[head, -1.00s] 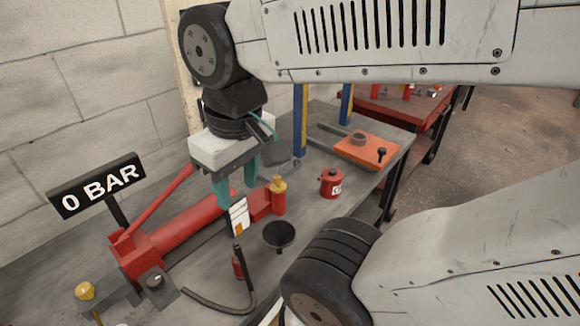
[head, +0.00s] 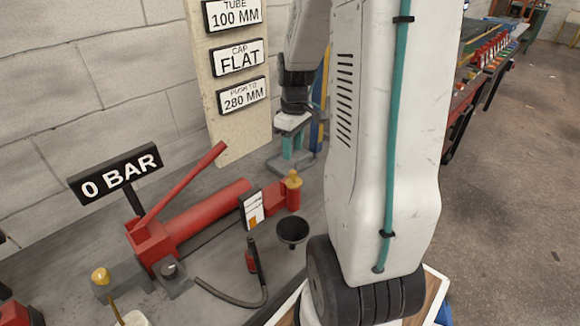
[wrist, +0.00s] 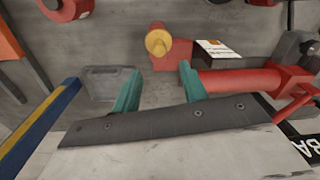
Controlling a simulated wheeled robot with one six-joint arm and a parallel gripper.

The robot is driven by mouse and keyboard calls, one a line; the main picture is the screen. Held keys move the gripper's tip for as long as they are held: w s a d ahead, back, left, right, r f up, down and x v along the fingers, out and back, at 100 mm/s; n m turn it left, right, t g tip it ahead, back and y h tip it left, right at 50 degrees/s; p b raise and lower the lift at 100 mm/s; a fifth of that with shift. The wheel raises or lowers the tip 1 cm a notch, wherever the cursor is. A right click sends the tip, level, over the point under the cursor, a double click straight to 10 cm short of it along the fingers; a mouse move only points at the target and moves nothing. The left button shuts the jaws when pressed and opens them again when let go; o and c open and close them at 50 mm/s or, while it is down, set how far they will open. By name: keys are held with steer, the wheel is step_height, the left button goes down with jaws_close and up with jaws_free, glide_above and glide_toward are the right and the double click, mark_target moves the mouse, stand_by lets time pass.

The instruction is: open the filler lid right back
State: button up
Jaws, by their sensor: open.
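The red hydraulic pump (head: 212,213) lies on the grey bench, with a long red handle slanting up. At its far end stands a small red cylinder (head: 293,197) with a brass-yellow cap (head: 293,180); the cap also shows in the wrist view (wrist: 158,41). A white plate with an orange mark (head: 252,208) stands tilted by the pump body and shows in the wrist view (wrist: 218,48). I cannot tell which part is the filler lid. My gripper (head: 293,145), with teal fingers, is open and empty beyond the cap, near the blue post. The wrist view shows its fingers apart (wrist: 160,88).
A black funnel (head: 292,231) and a black hose (head: 240,296) lie in front of the pump. A 0 BAR sign (head: 121,172) stands at left. A blue and yellow post (wrist: 40,130) is close to my gripper. A grey plate (wrist: 107,84) lies near the fingers.

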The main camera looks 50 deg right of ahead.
mark_target(292, 171)
step_height(292, 171, down, 8)
steer(key=shift+a+r, duration=0.15)
steer(key=shift+r, duration=0.05)
jaws_close()
